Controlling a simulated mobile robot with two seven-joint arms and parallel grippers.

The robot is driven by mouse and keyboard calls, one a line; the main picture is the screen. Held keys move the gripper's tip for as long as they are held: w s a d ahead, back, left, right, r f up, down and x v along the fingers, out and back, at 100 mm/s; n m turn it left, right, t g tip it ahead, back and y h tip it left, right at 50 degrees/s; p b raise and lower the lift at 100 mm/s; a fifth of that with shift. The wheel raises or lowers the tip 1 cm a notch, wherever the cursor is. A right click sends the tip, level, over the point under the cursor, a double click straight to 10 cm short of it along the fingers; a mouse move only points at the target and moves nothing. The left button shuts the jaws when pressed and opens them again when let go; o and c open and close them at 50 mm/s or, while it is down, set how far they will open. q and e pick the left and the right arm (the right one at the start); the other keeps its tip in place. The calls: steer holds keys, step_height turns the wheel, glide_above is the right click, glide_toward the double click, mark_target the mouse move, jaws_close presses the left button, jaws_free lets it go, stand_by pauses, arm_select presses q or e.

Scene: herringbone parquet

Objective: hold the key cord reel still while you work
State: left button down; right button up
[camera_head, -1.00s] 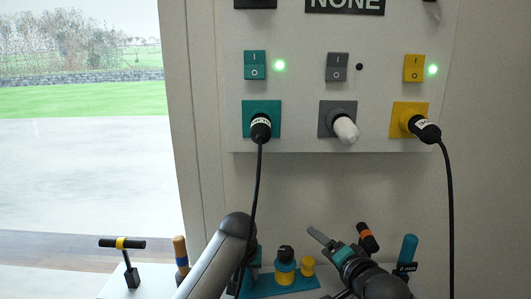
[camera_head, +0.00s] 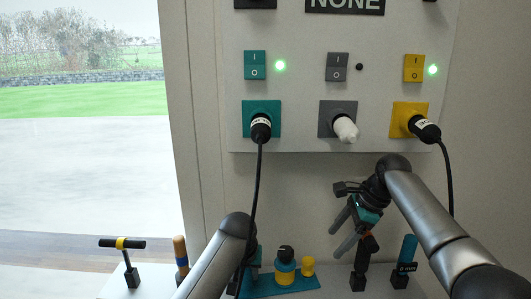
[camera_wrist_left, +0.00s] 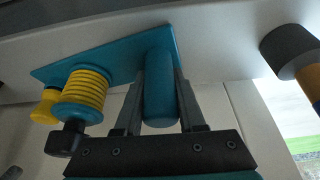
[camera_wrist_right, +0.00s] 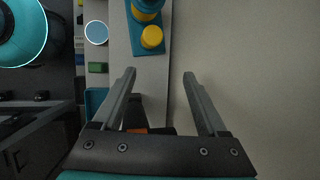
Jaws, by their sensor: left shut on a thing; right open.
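The key cord reel is a teal base plate (camera_head: 290,287) with a yellow ribbed spool (camera_head: 285,274), a black knob on top and a smaller yellow knob (camera_head: 307,266). In the left wrist view the spool (camera_wrist_left: 85,90) is beside a teal post (camera_wrist_left: 159,108) on the plate (camera_wrist_left: 108,60). My left gripper (camera_wrist_left: 159,74) is shut on that post, one finger on each side. In the head view its fingers are hidden behind my arm. My right gripper (camera_head: 341,233) is open and empty, right of the reel and above the ledge. In the right wrist view the reel (camera_wrist_right: 150,20) is beyond its fingertips.
A black handle with an orange band (camera_head: 365,245) stands close by the right gripper. A teal-handled tool (camera_head: 406,255) stands right of it. A black cable (camera_head: 256,190) hangs from the teal socket down by my left arm; another (camera_head: 449,180) hangs from the yellow socket.

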steer(key=s+r+g, duration=0.1)
steer(key=s+g, duration=0.1)
glide_toward(286, 250)
steer(key=shift+m, duration=0.4)
steer(key=x, duration=0.5)
steer(key=shift+f, duration=0.3)
steer(key=shift+x, duration=0.8)
steer(key=shift+w+a+f, duration=0.1)
steer(key=shift+a+f, duration=0.25)
steer(key=shift+f, duration=0.3)
jaws_close()
